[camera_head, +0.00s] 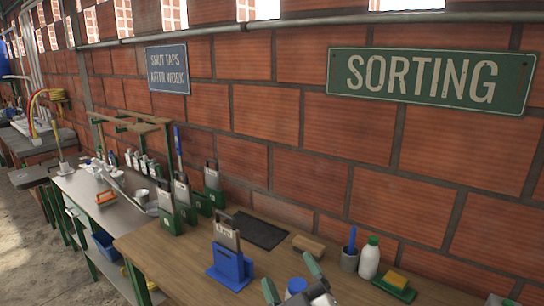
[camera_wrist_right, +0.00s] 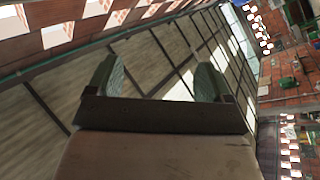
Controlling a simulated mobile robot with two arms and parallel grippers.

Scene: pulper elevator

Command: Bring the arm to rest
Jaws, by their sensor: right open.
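My right gripper (camera_head: 292,280) shows at the bottom edge of the head view, over the front of the wooden table (camera_head: 165,262). Its two grey-green fingers stand apart. In the right wrist view the gripper (camera_wrist_right: 155,75) is open, with nothing held between the fingers. That view faces up past the brick wall to the roof. A blue round thing (camera_head: 297,286) appears between or behind the fingers in the head view; I cannot tell its distance from them. My left gripper is not in view.
A blue holder (camera_head: 230,268) with a grey plate stands left of the gripper. A white bottle (camera_head: 369,259), a cup with a blue-handled tool (camera_head: 349,260) and a sponge on a green base (camera_head: 396,282) stand to the right. The brick wall (camera_head: 300,120) closes the back.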

